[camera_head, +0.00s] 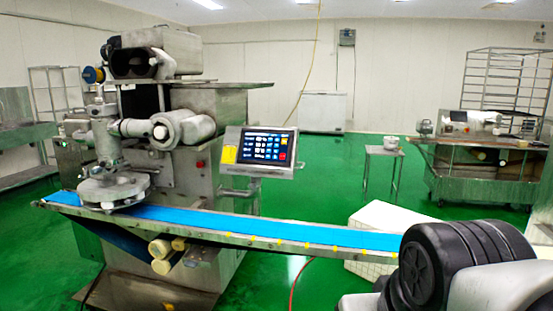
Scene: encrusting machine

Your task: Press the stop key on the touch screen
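The touch screen (265,146) is on a grey control panel (230,141) on the right side of the encrusting machine, facing me. It shows rows of small pale and blue keys on a dark background. A small red key (282,156) is at its lower right; its label is too small to read, so I cannot tell for sure which key is the stop key. A yellow label (229,155) is left of the screen. My gripper is not in view. A black and white part at the lower right looks like my arm, well apart from the screen.
The encrusting machine (190,96) stands at the left. Its blue conveyor belt (260,228) runs below the panel towards the lower right. A white box (390,217) is behind the belt's right end. A small table (384,153) and another machine (480,160) stand farther back. Green floor between is clear.

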